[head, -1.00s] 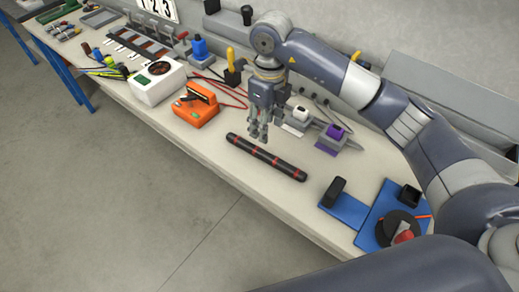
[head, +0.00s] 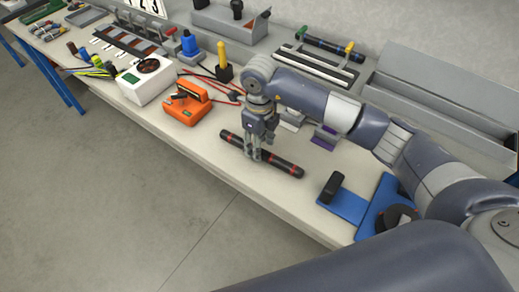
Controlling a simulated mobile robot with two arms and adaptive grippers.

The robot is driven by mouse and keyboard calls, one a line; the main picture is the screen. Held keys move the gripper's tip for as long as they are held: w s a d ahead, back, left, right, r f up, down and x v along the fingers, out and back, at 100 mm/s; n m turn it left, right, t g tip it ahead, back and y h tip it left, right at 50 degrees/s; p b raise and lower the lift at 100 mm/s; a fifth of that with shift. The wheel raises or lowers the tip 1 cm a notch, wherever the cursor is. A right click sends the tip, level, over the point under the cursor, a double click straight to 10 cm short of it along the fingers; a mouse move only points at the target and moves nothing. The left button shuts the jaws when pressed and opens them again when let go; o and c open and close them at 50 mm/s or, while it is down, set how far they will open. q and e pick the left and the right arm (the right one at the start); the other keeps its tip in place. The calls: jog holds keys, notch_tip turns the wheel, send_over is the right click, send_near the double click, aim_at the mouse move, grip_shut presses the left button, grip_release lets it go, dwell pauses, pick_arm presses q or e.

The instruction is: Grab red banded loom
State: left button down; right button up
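The red banded loom (head: 282,163) is a black rod with red bands. It lies slantwise on the bench top near the front edge. My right gripper (head: 253,157) points down over the loom's middle, its fingertips at the loom and hiding a short part of it. I cannot tell whether the fingers are closed on the loom or only straddle it. My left gripper is not in view.
An orange device (head: 187,105) and a white box (head: 149,80) stand to the left. A blue fixture (head: 345,203) stands to the right. Another dark rod (head: 333,45) lies on a rack at the back. Bench around the loom's front is clear.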

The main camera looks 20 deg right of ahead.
jog(key=shift+f, duration=1.2)
grip_shut()
jog(key=shift+r, duration=0.15)
